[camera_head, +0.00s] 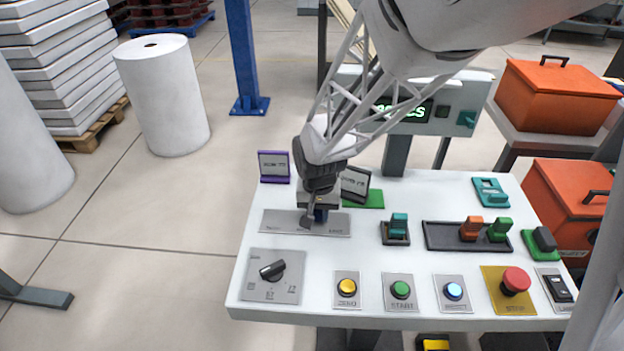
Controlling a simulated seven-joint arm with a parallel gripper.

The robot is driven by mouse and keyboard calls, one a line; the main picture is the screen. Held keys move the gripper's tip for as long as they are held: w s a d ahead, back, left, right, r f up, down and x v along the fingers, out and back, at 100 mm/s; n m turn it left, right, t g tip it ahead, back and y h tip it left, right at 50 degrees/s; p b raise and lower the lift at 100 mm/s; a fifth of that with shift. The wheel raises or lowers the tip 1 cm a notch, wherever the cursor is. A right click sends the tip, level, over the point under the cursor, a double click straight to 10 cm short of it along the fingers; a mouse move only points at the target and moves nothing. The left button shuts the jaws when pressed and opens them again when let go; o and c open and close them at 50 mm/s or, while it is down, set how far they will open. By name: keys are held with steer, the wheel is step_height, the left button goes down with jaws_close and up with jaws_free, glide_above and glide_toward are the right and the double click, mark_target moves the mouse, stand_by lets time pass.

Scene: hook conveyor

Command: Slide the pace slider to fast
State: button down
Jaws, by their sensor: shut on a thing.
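The pace slider's grey plate (275,222) lies at the back left of the white control panel, with small lettering near its ends that I cannot read clearly. My gripper (318,212) points down over the plate, right of its middle.
A purple-framed sign (274,166) and a dark sign (355,184) stand behind the plate. A rotary knob (272,270) is in front. Teal (399,225) and orange (470,228) levers stand to the right. Yellow (347,287), green (400,289) and red (515,280) buttons line the front.

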mark_target(338, 221)
steer(key=shift+d, duration=2.45)
steer(key=c, duration=1)
jaws_free()
steer(key=shift+o, duration=0.2)
steer(key=shift+r, duration=0.1)
step_height(338, 221, up, 8)
steer(key=shift+f, duration=0.2)
